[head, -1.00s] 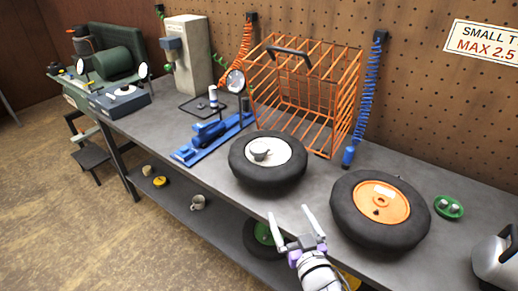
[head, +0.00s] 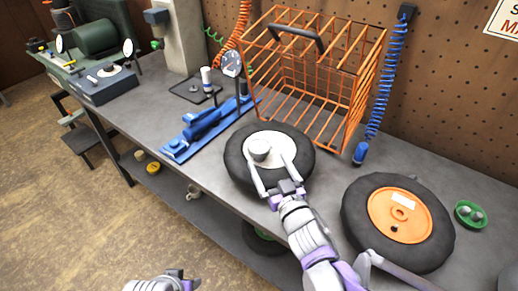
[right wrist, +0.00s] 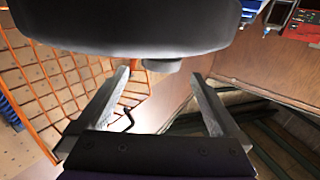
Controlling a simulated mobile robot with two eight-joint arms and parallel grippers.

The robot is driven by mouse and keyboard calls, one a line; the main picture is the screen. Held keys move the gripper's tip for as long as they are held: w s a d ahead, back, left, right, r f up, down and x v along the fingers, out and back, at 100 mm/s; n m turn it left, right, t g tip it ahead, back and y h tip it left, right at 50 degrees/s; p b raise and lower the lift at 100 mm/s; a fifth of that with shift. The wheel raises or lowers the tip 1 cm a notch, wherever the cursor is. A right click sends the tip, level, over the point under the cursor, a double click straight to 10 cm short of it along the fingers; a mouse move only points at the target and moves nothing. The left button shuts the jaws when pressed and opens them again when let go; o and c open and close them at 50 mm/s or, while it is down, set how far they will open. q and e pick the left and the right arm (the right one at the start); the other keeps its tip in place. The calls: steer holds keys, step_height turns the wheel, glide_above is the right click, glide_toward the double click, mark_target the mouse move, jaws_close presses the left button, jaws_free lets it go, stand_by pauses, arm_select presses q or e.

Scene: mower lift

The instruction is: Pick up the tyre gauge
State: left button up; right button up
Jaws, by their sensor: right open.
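A short grey round object (head: 259,148), perhaps the tyre gauge, sits on the white hub of a black-tyred wheel (head: 236,172) on the bench. I cannot make out a dial face on it. A white dial (head: 232,63) stands on a post by the blue foot pump. My right gripper (head: 271,166) is open over the white-hub wheel, its fingers pointing at the grey object, with nothing held. In the right wrist view the tyre (right wrist: 130,28) fills the top, and the grey object (right wrist: 160,65) shows between the spread fingers. My left gripper (head: 172,280) is partly cut off.
The orange wire cage (head: 340,60) stands behind the wheel. A wheel with an orange hub (head: 385,213) lies to the right, near a green dish (head: 470,214). The blue foot pump (head: 205,128) is to the left. A lower shelf (head: 175,200) shows under the bench (head: 150,100).

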mark_target(263, 156)
steer(key=x, duration=0.5)
steer(key=shift+w+a+f, duration=0.15)
steer(key=shift+w+a, duration=0.05)
steer(key=c, duration=1.5)
step_height(263, 156, up, 10)
steer(key=shift+r+p, duration=0.1)
steer(key=shift+p, duration=1)
steer(key=shift+s, duration=0.1)
